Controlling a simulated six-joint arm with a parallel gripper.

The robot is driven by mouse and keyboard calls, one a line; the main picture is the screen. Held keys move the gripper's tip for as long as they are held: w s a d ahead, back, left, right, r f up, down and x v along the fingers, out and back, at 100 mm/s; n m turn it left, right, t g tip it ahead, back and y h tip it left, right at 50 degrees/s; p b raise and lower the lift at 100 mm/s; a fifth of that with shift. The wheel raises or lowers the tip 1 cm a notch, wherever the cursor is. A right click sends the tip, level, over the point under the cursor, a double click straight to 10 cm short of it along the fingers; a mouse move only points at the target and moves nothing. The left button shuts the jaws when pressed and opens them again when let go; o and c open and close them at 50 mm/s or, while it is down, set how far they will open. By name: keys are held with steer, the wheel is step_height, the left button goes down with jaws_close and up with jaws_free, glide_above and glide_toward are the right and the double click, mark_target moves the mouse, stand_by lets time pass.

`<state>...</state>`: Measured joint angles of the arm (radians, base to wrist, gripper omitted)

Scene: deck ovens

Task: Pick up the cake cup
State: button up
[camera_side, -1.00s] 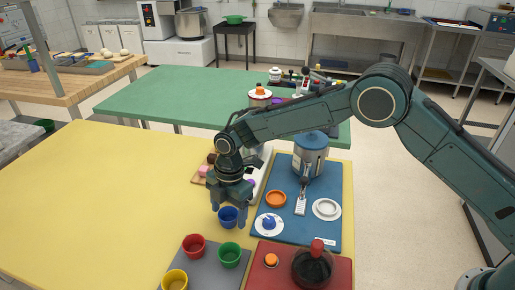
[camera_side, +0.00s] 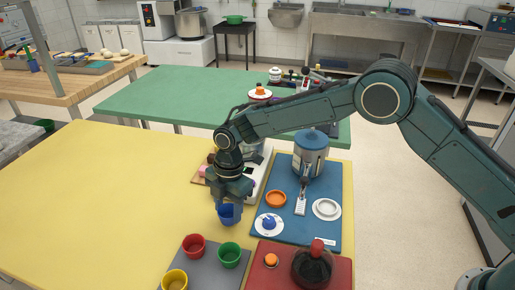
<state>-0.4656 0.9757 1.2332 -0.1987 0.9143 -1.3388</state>
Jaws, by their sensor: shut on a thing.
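A blue cup (camera_side: 229,215) is between the fingers of my gripper (camera_side: 229,207), over the yellow table just behind the grey mat. My gripper points down and is shut on the blue cup. The fingers hide part of the cup's upper wall. I cannot tell whether the cup's base touches the table. A red cup (camera_side: 193,245), a green cup (camera_side: 230,254) and a yellow cup (camera_side: 174,280) stand on the grey mat (camera_side: 209,274) in front of my gripper.
A red mat (camera_side: 255,282) holds a dark glass pot (camera_side: 313,265). The yellow table (camera_side: 95,200) is clear on the left.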

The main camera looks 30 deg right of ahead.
step_height(320, 180, up, 19)
stand_by(0.5)
steer(key=shift+f, duration=0.1)
steer(key=shift+c, duration=0.2)
stand_by(0.3)
steer(key=s+d+f+m+t, duration=0.1)
steer(key=d+m, duration=0.7)
steer(key=d, duration=0.5)
steer(key=s+d+f+m+t, duration=0.1)
steer(key=d+f+m, duration=0.1)
steer(key=d+m, duration=0.75)
steer(key=s+d+f+n+g, duration=0.2)
steer(key=s+f+n, duration=0.6)
steer(key=n, duration=0.9)
steer(key=shift+s+f, duration=0.15)
steer(key=shift+f, duration=0.15)
steer(key=shift+n, duration=0.35)
